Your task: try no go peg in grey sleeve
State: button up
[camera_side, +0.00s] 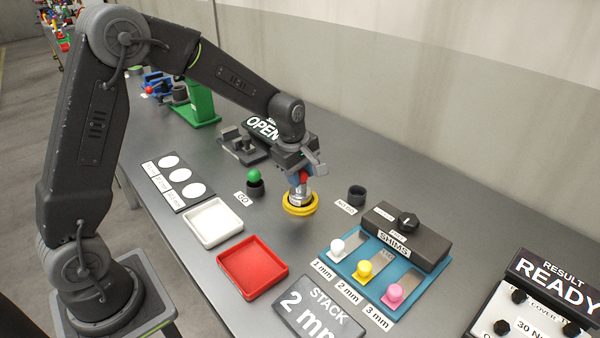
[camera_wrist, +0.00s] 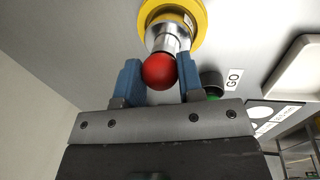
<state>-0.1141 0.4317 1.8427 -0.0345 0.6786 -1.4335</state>
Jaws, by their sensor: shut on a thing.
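My gripper (camera_side: 302,172) is shut on the red ball knob (camera_wrist: 159,71) of the no-go peg; the blue fingers flank it in the wrist view. Directly beneath the knob is a silver-grey sleeve (camera_side: 299,195), standing in a yellow ring (camera_side: 287,210) on the bench. The sleeve also shows in the wrist view (camera_wrist: 168,36), with the yellow ring (camera_wrist: 196,10) around it. The knob looks close to the sleeve's top; how deep the peg's shaft sits is hidden. The dark no-go holder (camera_side: 356,196) to the right looks empty.
The green-knobbed go peg (camera_side: 254,175) stands in its holder to the left. A white tray (camera_side: 213,246) and a red tray (camera_side: 228,262) lie in front. The shim rack (camera_side: 410,259) is to the right. An "OPEN" sign (camera_side: 262,129) stands close behind my gripper.

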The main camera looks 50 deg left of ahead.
dwell(0.6)
jog(key=shift+r, duration=2.75)
